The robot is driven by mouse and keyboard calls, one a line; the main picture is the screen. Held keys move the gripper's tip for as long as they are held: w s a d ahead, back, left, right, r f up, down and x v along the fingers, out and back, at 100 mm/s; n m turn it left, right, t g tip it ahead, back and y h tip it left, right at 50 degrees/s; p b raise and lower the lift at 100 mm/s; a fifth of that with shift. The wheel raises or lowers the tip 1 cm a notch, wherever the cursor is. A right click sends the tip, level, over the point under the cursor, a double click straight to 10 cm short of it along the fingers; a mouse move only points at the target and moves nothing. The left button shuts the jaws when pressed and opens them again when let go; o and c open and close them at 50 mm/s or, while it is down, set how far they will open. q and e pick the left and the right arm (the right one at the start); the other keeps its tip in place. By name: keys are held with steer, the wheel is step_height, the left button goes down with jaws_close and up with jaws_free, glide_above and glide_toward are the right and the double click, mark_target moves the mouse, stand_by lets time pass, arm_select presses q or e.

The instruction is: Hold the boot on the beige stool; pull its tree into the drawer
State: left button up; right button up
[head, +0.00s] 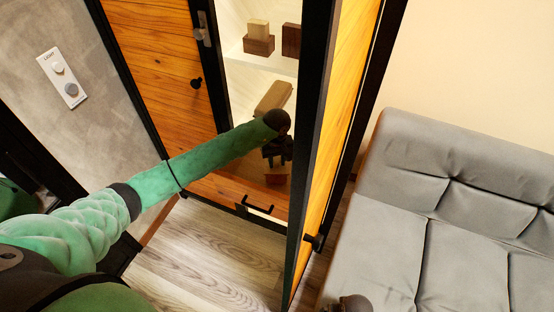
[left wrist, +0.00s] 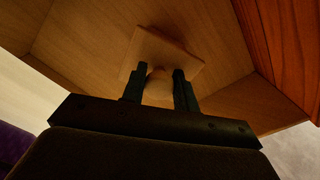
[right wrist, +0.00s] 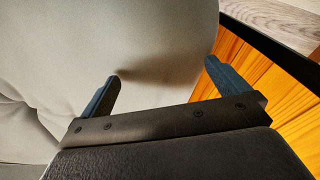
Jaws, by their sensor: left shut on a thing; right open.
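My left gripper (head: 278,152) reaches into the open cabinet, above the low drawer (head: 240,190). In the left wrist view, its fingers (left wrist: 158,88) are shut on the round knob of a wooden piece with a square plate, which looks like the boot tree (left wrist: 170,50). Wooden panels lie beyond it; I cannot tell whether it touches them. My right gripper (right wrist: 165,90) is open and empty over a grey padded surface. The boot and the beige stool cannot be made out in any view.
The cabinet's open door (head: 345,120) stands right of my left arm. Shelves behind hold small wooden blocks (head: 259,45) and a long brown object (head: 273,97). A grey sofa (head: 450,220) fills the right side. Bare floor (head: 205,255) lies in front.

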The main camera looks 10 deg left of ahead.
arm_select(q)
steer(key=shift+f, duration=0.1)
arm_select(e)
steer(key=shift+a+r, duration=0.1)
steer(key=shift+r, duration=0.25)
arm_select(q)
steer(key=o, duration=1.1)
arm_select(e)
steer(key=shift+w+r, duration=0.15)
steer(key=shift+r, duration=0.15)
steer(key=shift+f, duration=0.1)
